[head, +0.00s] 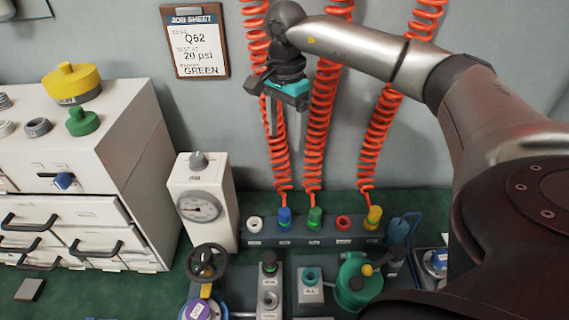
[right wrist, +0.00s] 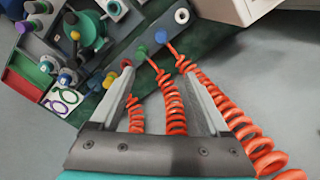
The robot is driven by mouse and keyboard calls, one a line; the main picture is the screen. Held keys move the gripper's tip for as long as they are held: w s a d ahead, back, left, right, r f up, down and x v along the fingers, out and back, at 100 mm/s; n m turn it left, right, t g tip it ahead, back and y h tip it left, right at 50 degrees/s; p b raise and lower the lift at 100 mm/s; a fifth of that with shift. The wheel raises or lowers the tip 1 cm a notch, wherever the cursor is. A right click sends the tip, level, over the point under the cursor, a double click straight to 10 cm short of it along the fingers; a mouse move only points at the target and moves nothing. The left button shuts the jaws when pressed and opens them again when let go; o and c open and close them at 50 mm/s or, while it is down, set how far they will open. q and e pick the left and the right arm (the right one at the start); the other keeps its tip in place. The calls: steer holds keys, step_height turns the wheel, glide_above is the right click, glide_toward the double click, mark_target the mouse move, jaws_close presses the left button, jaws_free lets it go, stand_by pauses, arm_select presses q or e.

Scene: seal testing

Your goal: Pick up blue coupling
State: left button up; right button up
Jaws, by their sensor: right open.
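The blue coupling (head: 285,216) stands upright in the dark connector rack (head: 300,238), second from the left, with an orange coiled hose rising from it. In the right wrist view the blue coupling (right wrist: 161,37) shows beyond the fingertips, near the top centre. My right gripper (head: 283,140) is open and empty, pointing down, well above the rack and in front of the hoses. In the right wrist view its two fingers (right wrist: 160,75) stand apart with hoses visible beyond them.
Green (head: 315,217) and yellow (head: 374,215) couplings share the rack, with white (head: 255,223) and red (head: 343,223) rings. A white gauge box (head: 203,200) stands left of it. Coiled hoses (head: 325,110) hang close behind the gripper. A drawer cabinet (head: 140,140) is at left.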

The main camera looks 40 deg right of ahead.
arm_select(q)
steer(key=w+d+f+b, duration=0.1)
steer(key=w+f+b, duration=0.3)
steer(key=w+b, duration=0.45)
arm_select(e)
steer(key=b, duration=0.1)
glide_above(285, 211)
step_height(285, 211, down, 12)
step_height(285, 211, down, 9)
steer(key=b, duration=0.4)
steer(key=shift+f, duration=0.2)
steer(key=shift+f+b, duration=0.7)
steer(key=shift+f, duration=0.3)
step_height(285, 211, down, 3)
steer(key=shift+b, duration=0.9)
arm_select(q)
steer(key=w+d+r+t, duration=0.1)
steer(key=w+r, duration=0.3)
steer(key=r, duration=1)
steer(key=shift+d+r+t, duration=0.2)
steer(key=shift+d+t, duration=0.05)
steer(key=shift+t, duration=0.65)
arm_select(e)
steer(key=shift+f, duration=0.6)
jaws_close()
